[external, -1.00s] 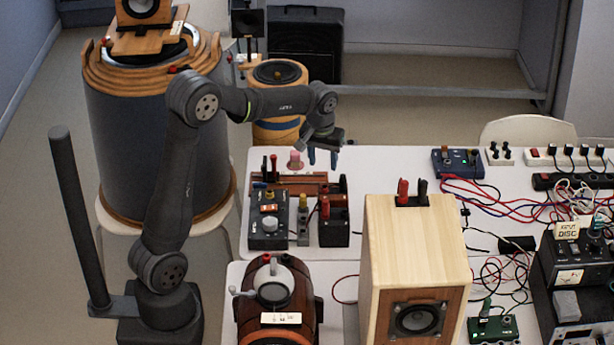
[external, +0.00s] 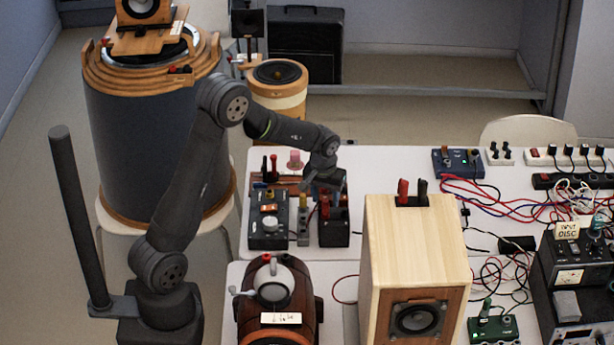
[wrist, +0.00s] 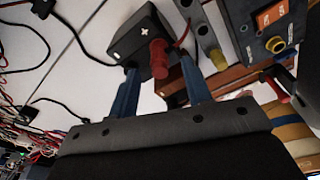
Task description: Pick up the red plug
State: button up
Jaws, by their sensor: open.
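A red plug (external: 325,207) stands in a small black box (external: 338,232) on the near part of the back white table. In the wrist view the red plug (wrist: 158,58) rises from the black box (wrist: 142,30), which has a white plus mark. My gripper (external: 325,192) is just above the box. In the wrist view its blue fingers are apart and empty, and the plug appears between the fingertips (wrist: 160,66). I cannot tell whether the fingertips are at the plug's height. Other red plugs are on the wooden speaker (external: 417,245) and behind the box.
A grey connector strip with a yellow plug (external: 303,203) and a black control box (external: 268,222) with a knob stand close to the left. The tall wooden speaker is on the front right. Cables and instruments crowd the right side.

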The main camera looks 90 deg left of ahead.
aim_at(325, 209)
notch_tip(325, 209, down, 3)
jog(key=shift+a+r, duration=0.15)
jog(key=shift+r, duration=0.05)
grip_shut()
